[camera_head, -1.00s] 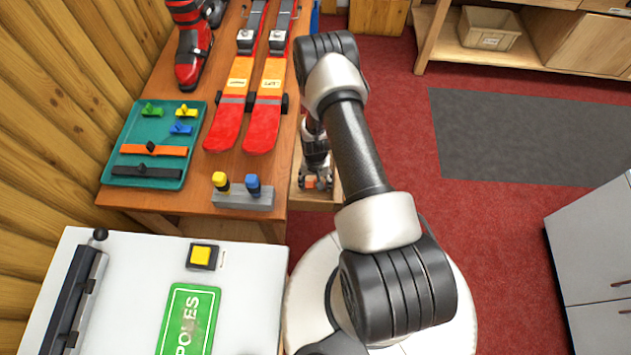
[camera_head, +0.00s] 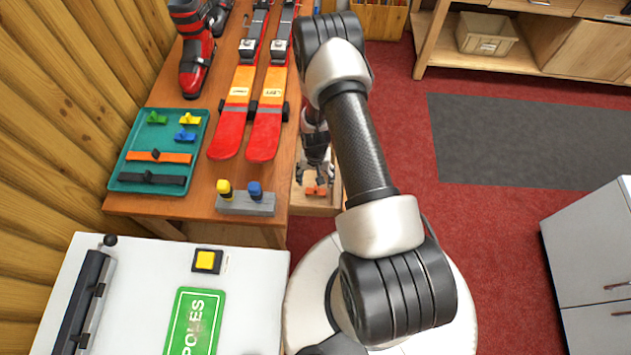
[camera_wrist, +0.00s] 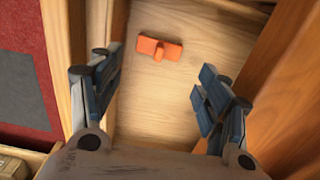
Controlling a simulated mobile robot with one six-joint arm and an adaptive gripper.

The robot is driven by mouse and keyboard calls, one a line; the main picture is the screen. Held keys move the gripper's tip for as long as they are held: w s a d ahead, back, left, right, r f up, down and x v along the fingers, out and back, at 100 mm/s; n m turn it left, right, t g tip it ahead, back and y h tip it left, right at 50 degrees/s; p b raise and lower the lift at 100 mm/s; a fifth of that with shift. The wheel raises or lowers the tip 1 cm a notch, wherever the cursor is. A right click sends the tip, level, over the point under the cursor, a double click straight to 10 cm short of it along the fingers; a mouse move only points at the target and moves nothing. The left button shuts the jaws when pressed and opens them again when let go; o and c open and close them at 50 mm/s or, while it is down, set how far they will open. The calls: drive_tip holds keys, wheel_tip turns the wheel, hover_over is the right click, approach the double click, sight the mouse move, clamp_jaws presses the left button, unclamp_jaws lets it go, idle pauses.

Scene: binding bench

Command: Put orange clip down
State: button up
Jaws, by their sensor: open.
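The orange clip (camera_wrist: 159,48) lies on the pale wooden floor of an open drawer or box (camera_wrist: 150,105) in the wrist view. In the head view the clip (camera_head: 316,190) shows just below my gripper (camera_head: 315,174), in the wooden box at the bench's right side. My gripper (camera_wrist: 160,98) is open in the wrist view, its two blue-grey fingers spread wide with nothing between them. The clip lies beyond the fingertips, apart from them.
Wooden walls (camera_wrist: 78,60) stand close on both sides of my gripper. The bench holds a teal tray (camera_head: 115,178) with clips and straps, a pair of skis (camera_head: 265,135), and a grey block (camera_head: 246,206) with yellow and blue knobs. Red carpet lies to the right.

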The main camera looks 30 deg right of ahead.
drive_tip(key=w+a+r+n+t+p, duration=0.1)
drive_tip(key=a+r, duration=0.2)
drive_tip(key=r, duration=1.5)
drive_tip(key=a+r+n+t, duration=0.1)
drive_tip(key=a+r+n, duration=0.1)
drive_tip(key=r, duration=1.5)
drive_tip(key=s+a+r+n+t, duration=0.1)
drive_tip(key=s+a+r, duration=0.1)
drive_tip(key=s+r, duration=0.3)
drive_tip(key=s+a+r+n, duration=0.1)
drive_tip(key=s+a+r, duration=0.15)
drive_tip(key=r, duration=0.45)
drive_tip(key=s+a+r+n, duration=0.1)
drive_tip(key=s+r, duration=0.1)
drive_tip(key=s, duration=0.4)
drive_tip(key=s+a+r+t, duration=0.1)
drive_tip(key=s+a+r, duration=0.1)
drive_tip(key=s, duration=0.5)
drive_tip(key=shift+r+n+t, duration=0.3)
drive_tip(key=shift+r+n, duration=0.1)
drive_tip(key=shift+r, duration=0.4)
